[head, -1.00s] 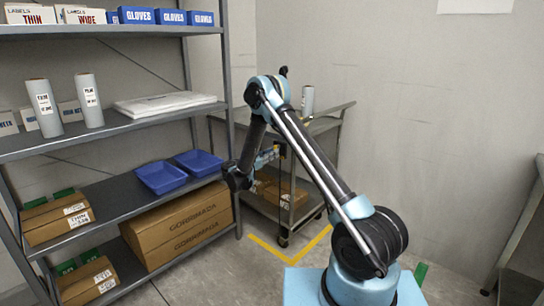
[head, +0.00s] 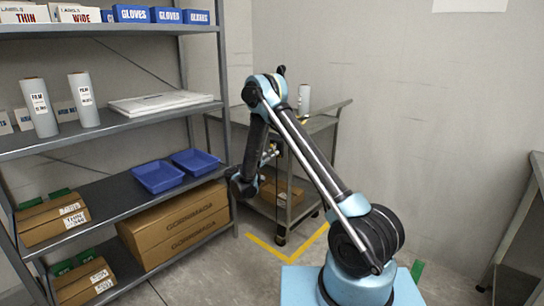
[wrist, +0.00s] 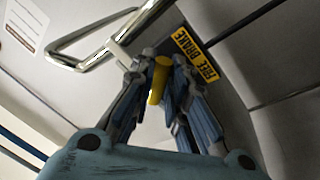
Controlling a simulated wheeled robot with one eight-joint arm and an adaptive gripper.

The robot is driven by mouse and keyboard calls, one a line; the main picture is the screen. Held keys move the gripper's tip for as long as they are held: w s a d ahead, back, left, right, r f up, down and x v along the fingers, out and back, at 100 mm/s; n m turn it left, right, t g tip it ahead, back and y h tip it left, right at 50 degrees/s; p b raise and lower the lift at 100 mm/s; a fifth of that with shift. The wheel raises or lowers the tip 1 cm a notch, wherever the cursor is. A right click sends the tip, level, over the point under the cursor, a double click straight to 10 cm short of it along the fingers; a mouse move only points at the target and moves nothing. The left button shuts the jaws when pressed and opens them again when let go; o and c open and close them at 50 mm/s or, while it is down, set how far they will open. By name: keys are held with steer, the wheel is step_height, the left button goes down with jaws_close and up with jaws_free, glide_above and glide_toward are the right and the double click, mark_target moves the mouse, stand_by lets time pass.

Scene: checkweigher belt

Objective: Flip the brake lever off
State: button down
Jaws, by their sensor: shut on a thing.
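In the wrist view the brake lever shows as a short yellow handle (wrist: 158,82) below a metal bracket. A yellow label reading "FREE" and "BRAKE" (wrist: 196,55) is beside it on a grey surface. My gripper (wrist: 160,75) is shut on the yellow lever, with one finger on each side of it. The fingers hide part of the lever. In the head view the cart (head: 318,124) stands in the back corner, and my gripper reaches its left side. The lever is too small to make out there.
A chrome bar handle (wrist: 92,62) runs close to the fingers in the wrist view. A shelf rack (head: 110,194) with boxes and blue trays (head: 158,177) stands just left of my arm. A white roll (head: 304,98) stands on the cart. Floor before the cart is clear.

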stand_by(0.5)
steer(key=c, duration=1.6)
jaws_free()
steer(key=shift+o, duration=0.2)
steer(key=shift+s, duration=0.1)
steer(key=v, duration=1.2)
steer(key=shift+d, duration=0.1)
